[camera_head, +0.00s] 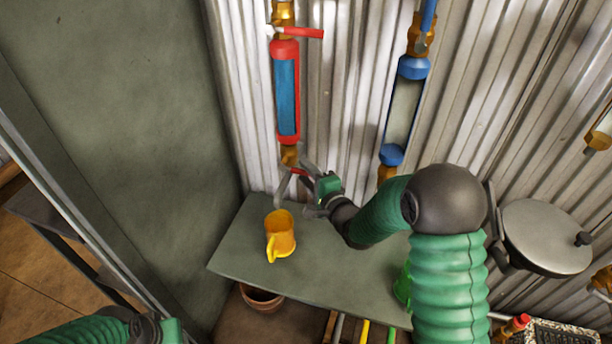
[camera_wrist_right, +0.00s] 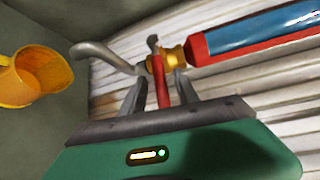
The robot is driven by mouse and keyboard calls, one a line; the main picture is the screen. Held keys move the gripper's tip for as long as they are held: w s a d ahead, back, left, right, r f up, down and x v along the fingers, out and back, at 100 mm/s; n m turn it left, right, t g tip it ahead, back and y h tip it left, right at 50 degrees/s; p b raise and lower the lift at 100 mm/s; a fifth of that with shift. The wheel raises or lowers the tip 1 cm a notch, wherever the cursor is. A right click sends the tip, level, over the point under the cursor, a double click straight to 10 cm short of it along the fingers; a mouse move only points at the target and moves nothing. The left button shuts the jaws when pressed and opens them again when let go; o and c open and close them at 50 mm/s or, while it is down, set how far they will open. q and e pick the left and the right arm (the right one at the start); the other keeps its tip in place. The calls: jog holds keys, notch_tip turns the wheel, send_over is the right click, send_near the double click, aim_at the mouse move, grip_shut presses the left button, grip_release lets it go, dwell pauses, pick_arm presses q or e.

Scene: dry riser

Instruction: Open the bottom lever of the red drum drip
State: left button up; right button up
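The red drum drip (camera_head: 286,92) stands upright on the corrugated wall, with a blue window and brass fittings. Its upper red lever (camera_head: 302,32) points right. Its bottom red lever (camera_wrist_right: 161,86) sits at the brass valve (camera_wrist_right: 168,61), beside a grey bent spout (camera_wrist_right: 105,55). My right gripper (camera_head: 304,184) is at this lever. In the right wrist view, its two fingers stand on either side of the lever, with gaps showing; they are open around it. My left arm shows at the head view's lower left; its fingers are hidden.
A yellow mug (camera_head: 280,238) stands on the grey-green table (camera_head: 235,257) below the spout. A blue drum (camera_head: 404,110) hangs to the right. A round metal lid (camera_head: 545,237) is farther right. A clay pot (camera_head: 262,297) is under the table.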

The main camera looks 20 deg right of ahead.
jog(key=shift+w, duration=0.2)
grip_shut()
jog(key=shift+s+f, duration=0.1)
jog(key=shift+f, duration=0.15)
dwell(1.1)
